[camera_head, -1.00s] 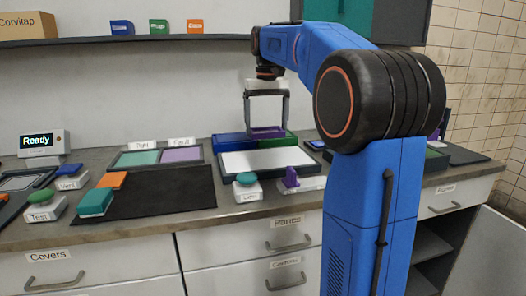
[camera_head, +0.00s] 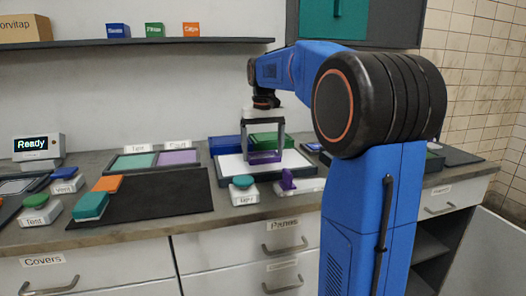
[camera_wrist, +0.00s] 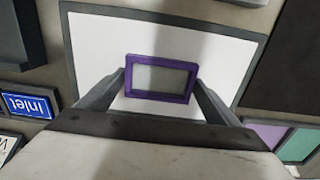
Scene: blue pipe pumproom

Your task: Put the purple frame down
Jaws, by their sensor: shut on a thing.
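The purple frame (camera_head: 264,157) is a small rectangle with a purple rim and a pale grey middle. My gripper (camera_head: 264,150) points down and is shut on it, with one finger at each short side. In the wrist view the purple frame (camera_wrist: 187,78) lies flat between the fingertips, over a white panel with a dark border (camera_wrist: 215,50). In the head view this white panel (camera_head: 232,167) lies on the counter under my gripper. Whether the frame touches the panel or hangs just above it, I cannot tell.
Blue (camera_head: 226,146) and green bins stand behind the panel. A teal button (camera_head: 243,182) and a purple wedge-shaped piece (camera_head: 288,179) stand in front of it. A tray with teal and purple fields (camera_head: 155,159) and a black mat (camera_head: 150,195) lie to the left.

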